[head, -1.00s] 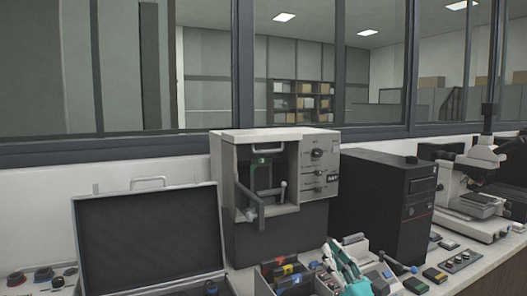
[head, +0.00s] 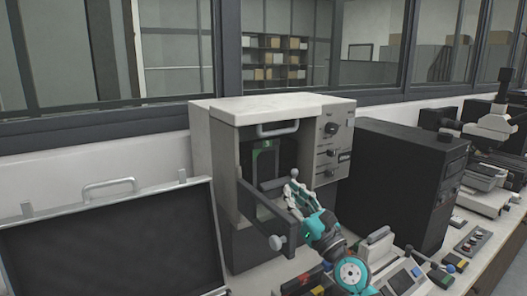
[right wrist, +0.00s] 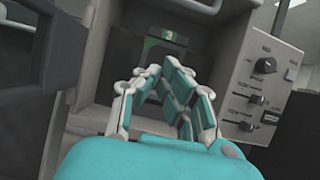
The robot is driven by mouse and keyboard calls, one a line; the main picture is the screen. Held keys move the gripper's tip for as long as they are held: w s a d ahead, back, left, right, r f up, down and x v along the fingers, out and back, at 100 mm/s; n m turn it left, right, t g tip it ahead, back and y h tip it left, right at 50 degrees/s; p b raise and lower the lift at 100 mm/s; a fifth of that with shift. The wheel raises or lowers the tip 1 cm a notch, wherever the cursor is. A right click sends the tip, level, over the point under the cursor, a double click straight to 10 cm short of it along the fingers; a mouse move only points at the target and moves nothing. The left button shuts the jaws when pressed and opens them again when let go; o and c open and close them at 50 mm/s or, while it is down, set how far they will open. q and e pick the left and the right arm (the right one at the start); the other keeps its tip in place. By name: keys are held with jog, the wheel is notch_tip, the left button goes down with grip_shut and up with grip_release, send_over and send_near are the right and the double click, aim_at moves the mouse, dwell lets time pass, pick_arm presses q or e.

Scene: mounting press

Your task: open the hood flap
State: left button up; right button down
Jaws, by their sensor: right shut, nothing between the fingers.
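The mounting press (head: 200,150) is a pale grey cabinet with a dark lower front and an open-looking front recess. A metal bar handle (head: 277,130) sits at the recess's top edge. It seems to belong to the hood flap, whose panel I cannot clearly make out. My right gripper (head: 297,196), teal with pale fingers, is in front of the recess, below and right of the handle and apart from it. In the right wrist view its fingers (right wrist: 153,72) are together and empty, pointing at the recess. My left gripper is out of view.
A black computer tower (head: 400,180) stands right of the press. An open case lid (head: 110,245) stands to the left. Small tools crowd the bench in front.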

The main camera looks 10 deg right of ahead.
jog(key=x, duration=1)
jog(key=shift+s+r, duration=0.15)
jog(key=shift+r, duration=0.15)
jog(key=r+p, duration=0.1)
jog(key=s+r+p, duration=0.1)
jog(key=r+p, duration=0.1)
jog(key=shift+s+d+r, duration=0.15)
jog(key=shift+d+r, duration=0.15)
jog(key=shift+r, duration=0.1)
